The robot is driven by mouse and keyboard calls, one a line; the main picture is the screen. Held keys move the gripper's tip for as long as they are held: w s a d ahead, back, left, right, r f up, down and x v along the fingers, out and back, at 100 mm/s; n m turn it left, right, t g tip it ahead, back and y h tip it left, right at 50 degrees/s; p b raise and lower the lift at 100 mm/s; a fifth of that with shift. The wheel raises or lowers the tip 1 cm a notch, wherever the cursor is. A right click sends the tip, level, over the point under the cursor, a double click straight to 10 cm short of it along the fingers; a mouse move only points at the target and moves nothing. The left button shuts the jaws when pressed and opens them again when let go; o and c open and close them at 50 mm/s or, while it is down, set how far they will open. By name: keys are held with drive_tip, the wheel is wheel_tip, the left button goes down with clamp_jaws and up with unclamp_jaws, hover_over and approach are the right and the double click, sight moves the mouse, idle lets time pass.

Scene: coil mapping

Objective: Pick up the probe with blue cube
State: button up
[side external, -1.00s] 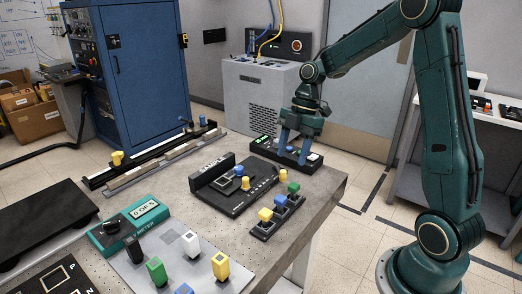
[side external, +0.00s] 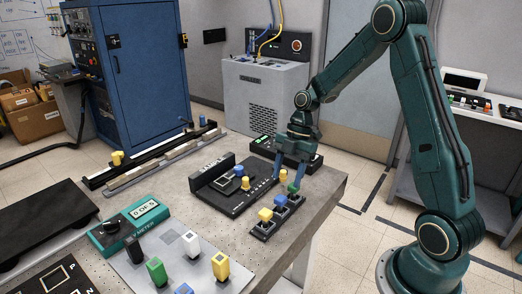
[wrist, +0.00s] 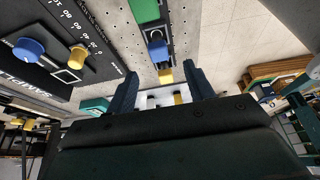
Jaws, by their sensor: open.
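The probe with the blue cube (side external: 281,199) stands in the middle of a small black rack (side external: 262,235). The yellow-cube probe (side external: 265,214) is on its near side and the green-cube probe (side external: 293,188) on its far side. My gripper (side external: 289,180) is open and empty, close by the green-cube end of the rack. In the wrist view, the blue cube (wrist: 157,50) lies ahead of the open fingers (wrist: 164,85), between the green cube (wrist: 145,10) and the yellow cube (wrist: 166,75). No finger visibly touches the blue cube.
A black scaled device (side external: 225,200) with blue and yellow knobs stands left of the rack. A teal meter (side external: 128,228) and a grey plate (side external: 200,275) with several coloured blocks are nearer. The table's right edge (side external: 325,210) is close to the rack.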

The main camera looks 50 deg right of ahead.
sight(281, 197)
drive_tip(key=shift+x, duration=1.55)
drive_tip(key=shift+f, duration=0.15)
drive_tip(key=shift+x, duration=2.45)
drive_tip(key=shift+d, duration=0.1)
drive_tip(key=shift+c, duration=0.4)
drive_tip(key=c, duration=1)
